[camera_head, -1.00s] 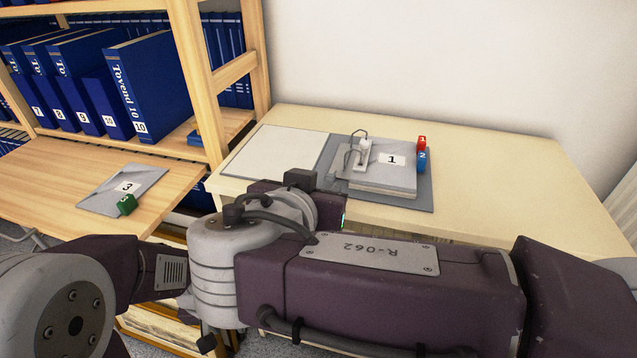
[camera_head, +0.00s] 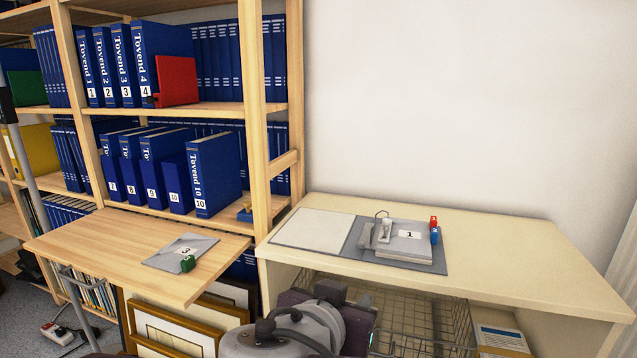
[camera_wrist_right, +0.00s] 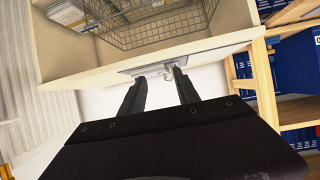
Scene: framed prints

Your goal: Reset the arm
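My right arm shows at the bottom centre of the head view, folded low in front of the cream cabinet; its fingertips cannot be made out there. In the right wrist view my right gripper (camera_wrist_right: 160,77) has its two dark fingers apart with nothing between them. It points toward the cabinet top's edge, which appears upside down. My left gripper is in neither view.
A wooden shelf unit (camera_head: 255,60) holds blue numbered binders (camera_head: 213,170). Its pull-out board (camera_head: 110,245) carries a grey folder labelled 3 (camera_head: 180,250) and a green block (camera_head: 188,263). Wire baskets (camera_head: 420,315) and framed prints (camera_head: 170,335) sit below. The cabinet top's right side is clear.

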